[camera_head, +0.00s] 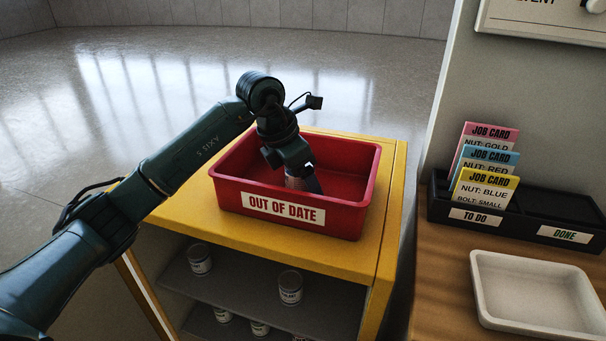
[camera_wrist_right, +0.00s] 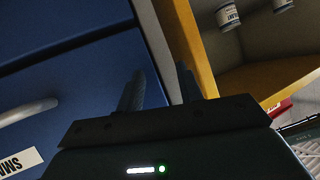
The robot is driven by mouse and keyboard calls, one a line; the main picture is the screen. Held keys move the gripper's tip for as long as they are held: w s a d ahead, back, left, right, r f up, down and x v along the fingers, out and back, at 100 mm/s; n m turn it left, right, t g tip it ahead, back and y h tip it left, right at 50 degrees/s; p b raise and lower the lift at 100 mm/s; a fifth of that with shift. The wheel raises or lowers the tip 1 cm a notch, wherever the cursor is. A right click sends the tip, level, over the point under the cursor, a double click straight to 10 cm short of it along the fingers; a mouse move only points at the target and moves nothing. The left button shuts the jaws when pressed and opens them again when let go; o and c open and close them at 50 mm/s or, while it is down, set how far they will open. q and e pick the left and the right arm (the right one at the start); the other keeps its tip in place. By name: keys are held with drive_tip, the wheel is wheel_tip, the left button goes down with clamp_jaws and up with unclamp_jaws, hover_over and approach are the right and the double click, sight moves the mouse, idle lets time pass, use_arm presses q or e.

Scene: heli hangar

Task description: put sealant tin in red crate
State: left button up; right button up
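The red crate (camera_head: 345,220), labelled OUT OF DATE, stands on top of the yellow cabinet. My left arm reaches in from the left, and its left gripper (camera_head: 300,172) points down inside the crate. A tin (camera_head: 304,184), grey and dark, is at its fingertips, tilted in line with the gripper. The gripper looks shut on it, though the fingers are mostly hidden. The crate's front wall hides the tin's lower part, and its label cannot be read. My right gripper (camera_wrist_right: 160,88) shows only in the right wrist view, open and empty, its two fingers apart.
Several white tins, one of them (camera_head: 290,288) on the upper shelf, stand inside the yellow cabinet (camera_head: 388,240). On the wooden bench at right are a job card rack (camera_head: 440,210) and an empty pale tray (camera_head: 480,290). A blue drawer front (camera_wrist_right: 70,85) lies beyond my right gripper.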

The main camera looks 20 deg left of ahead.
use_arm(q)
drive_tip(key=shift+r, duration=0.15)
drive_tip(key=v, duration=1.2)
